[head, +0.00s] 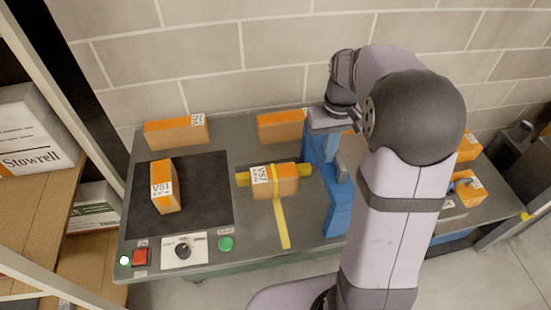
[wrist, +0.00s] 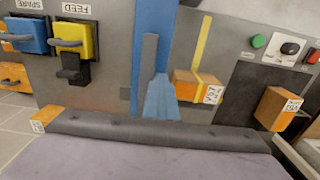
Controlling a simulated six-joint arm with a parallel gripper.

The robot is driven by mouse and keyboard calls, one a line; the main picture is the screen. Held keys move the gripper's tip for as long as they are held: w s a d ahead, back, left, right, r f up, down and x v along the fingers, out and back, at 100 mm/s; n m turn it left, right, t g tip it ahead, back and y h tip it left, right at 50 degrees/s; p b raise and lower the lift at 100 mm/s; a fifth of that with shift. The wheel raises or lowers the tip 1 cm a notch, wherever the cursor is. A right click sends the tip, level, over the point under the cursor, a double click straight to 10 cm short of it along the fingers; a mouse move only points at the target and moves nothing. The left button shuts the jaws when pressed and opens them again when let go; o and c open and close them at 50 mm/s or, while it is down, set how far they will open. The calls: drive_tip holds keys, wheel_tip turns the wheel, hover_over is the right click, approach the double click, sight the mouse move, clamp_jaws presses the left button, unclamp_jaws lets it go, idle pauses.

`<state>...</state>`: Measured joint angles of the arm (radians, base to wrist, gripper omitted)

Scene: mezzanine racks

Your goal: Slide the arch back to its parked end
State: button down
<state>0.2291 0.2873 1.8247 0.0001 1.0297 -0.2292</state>
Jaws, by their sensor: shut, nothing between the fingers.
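The blue arch (head: 339,210) stands across the grey bench, just right of the middle, partly hidden behind my arm. It also shows in the wrist view (wrist: 152,28), running away from the camera. My gripper (head: 329,120) is shut and empty at the arch's wall-side end in the head view. Its fingertips are not clearly seen, and I cannot tell whether it touches the arch. A grey bar (wrist: 149,62) shows against the blue in the wrist view. An orange-topped carton (head: 287,187) with yellow tape stands left of the arch, apart from it.
A carton marked VS1 (head: 165,190) stands on a black mat (head: 215,215) at left. Two cartons (head: 172,133) (head: 280,127) stand along the wall side. A knob (head: 183,251), green button (head: 226,244) and red button (head: 140,257) line the front. Blue SPARE (wrist: 27,35) and yellow FEED (wrist: 72,38) units lie beyond the arch.

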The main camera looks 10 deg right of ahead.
drive_tip(key=d+p, duration=0.2)
drive_tip(key=d, duration=0.4)
idle(1.3)
drive_tip(key=shift+d+r, duration=0.1)
wheel_tip(320, 180, up, 10)
drive_tip(key=p, duration=0.9)
idle(0.5)
